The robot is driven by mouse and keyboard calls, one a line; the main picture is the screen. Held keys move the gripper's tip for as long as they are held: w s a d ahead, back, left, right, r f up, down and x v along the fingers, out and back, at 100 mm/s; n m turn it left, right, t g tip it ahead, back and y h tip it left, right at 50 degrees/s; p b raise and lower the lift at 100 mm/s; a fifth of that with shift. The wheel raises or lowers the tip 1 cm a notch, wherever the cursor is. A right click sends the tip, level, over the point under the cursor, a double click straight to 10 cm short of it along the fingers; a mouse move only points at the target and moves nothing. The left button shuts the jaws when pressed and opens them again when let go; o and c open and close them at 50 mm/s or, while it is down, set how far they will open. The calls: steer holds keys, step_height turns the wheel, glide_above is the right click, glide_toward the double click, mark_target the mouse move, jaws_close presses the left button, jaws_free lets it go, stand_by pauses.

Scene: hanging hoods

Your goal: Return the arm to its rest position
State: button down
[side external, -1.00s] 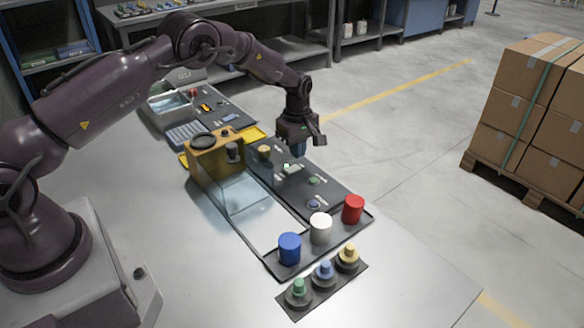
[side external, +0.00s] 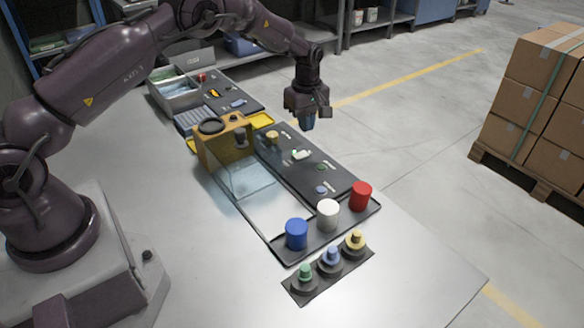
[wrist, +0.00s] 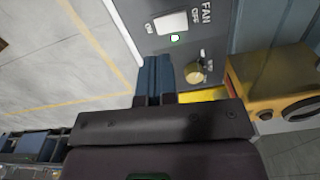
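My gripper (side external: 308,124) hangs in the air over the far side of the dark control panel (side external: 325,181) in the side view, clear of it. Its blue fingers (wrist: 155,75) are together in the wrist view, with nothing seen between them.
A yellow housing (side external: 222,142) with a clear shield stands beside the panel. Blue (side external: 296,234), white (side external: 328,214) and red (side external: 361,196) cylinders stand on a tray, with three knobbed pieces in front. Stacked boxes (side external: 545,95) are on a pallet at right. The bench's near part is clear.

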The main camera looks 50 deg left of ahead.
steer(key=s+m, duration=0.1)
steer(key=s+f+m+g, duration=0.1)
steer(key=s, duration=0.1)
steer(key=shift+s+d+m, duration=0.1)
steer(key=shift+s+m, duration=0.15)
steer(key=shift+m, duration=0.15)
steer(key=s+d+r+m+t, duration=0.3)
steer(key=s+r+m, duration=0.4)
steer(key=s+r, duration=0.6)
steer(key=s+d+r+m+t, duration=0.3)
steer(key=s+d+r+m, duration=0.3)
steer(key=s+r, duration=0.8)
steer(key=s+m, duration=0.1)
steer(key=s, duration=0.2)
steer(key=shift+s+d+r+t, duration=0.15)
steer(key=shift+r+t, duration=0.05)
steer(key=shift+t, duration=0.1)
steer(key=shift+f, duration=0.1)
